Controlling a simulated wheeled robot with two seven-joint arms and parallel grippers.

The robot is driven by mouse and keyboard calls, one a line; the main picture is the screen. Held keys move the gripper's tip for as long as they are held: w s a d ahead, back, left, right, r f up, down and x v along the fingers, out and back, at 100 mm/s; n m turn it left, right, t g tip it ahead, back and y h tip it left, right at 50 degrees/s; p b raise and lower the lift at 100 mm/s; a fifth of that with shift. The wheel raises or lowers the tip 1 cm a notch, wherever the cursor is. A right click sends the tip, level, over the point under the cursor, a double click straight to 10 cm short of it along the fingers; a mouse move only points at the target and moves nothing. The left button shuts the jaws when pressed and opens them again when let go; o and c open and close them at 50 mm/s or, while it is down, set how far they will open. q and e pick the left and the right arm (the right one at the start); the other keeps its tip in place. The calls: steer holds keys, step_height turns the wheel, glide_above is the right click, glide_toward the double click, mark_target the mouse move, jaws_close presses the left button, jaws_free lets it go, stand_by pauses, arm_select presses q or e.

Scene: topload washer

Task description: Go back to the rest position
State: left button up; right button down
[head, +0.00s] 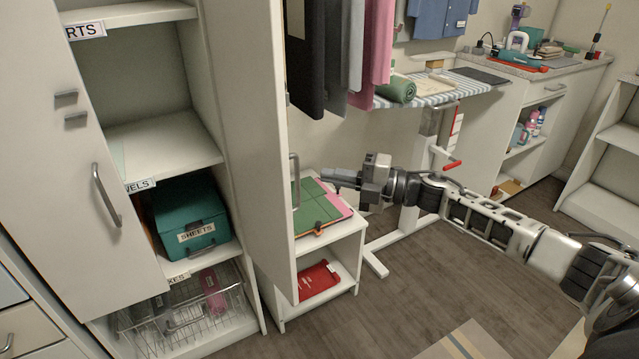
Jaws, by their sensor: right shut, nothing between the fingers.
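My right gripper (340,180) is shut and empty. It is at the end of my right arm, which reaches in from the right. The gripper is in the air in front of the low white cabinet, near its top. A green and pink folding board (322,208) lies on that cabinet top, just below and left of the fingers. The tall cabinet's open door (250,130) stands left of the gripper, with its bar handle close to the fingertips. My left gripper is not in view.
The tall cabinet's shelves hold a teal box labelled SHEETS (190,215) and a wire basket (185,310). Clothes (335,50) hang above the low cabinet (330,250). A striped ironing board (435,90) stands behind my arm. The wooden floor (410,290) below the arm is clear apart from a striped rug.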

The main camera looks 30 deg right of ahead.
steer(key=shift+s+d+b, duration=0.2)
steer(key=shift+s+d, duration=0.2)
steer(key=shift+d, duration=0.35)
steer(key=shift+s+d+b, duration=0.15)
steer(key=shift+s+d, duration=0.25)
steer(key=shift+d, duration=0.3)
steer(key=s+a+f+m+t+h+p, duration=0.15)
steer(key=s+a+f+m+h, duration=0.45)
steer(key=a+f+m, duration=0.6)
steer(key=s+a+f+m+g+h, duration=0.1)
steer(key=s+a+f+m+g, duration=0.1)
steer(key=s+a+m, duration=0.3)
steer(key=s+a+f+m+g+h, duration=0.1)
steer(key=s+a+f+m+g, duration=0.1)
steer(key=s+a+m, duration=0.4)
steer(key=s+f+m, duration=0.1)
steer(key=s, duration=0.4)
steer(key=shift+f+h+p, duration=0.3)
steer(key=shift+p, duration=0.05)
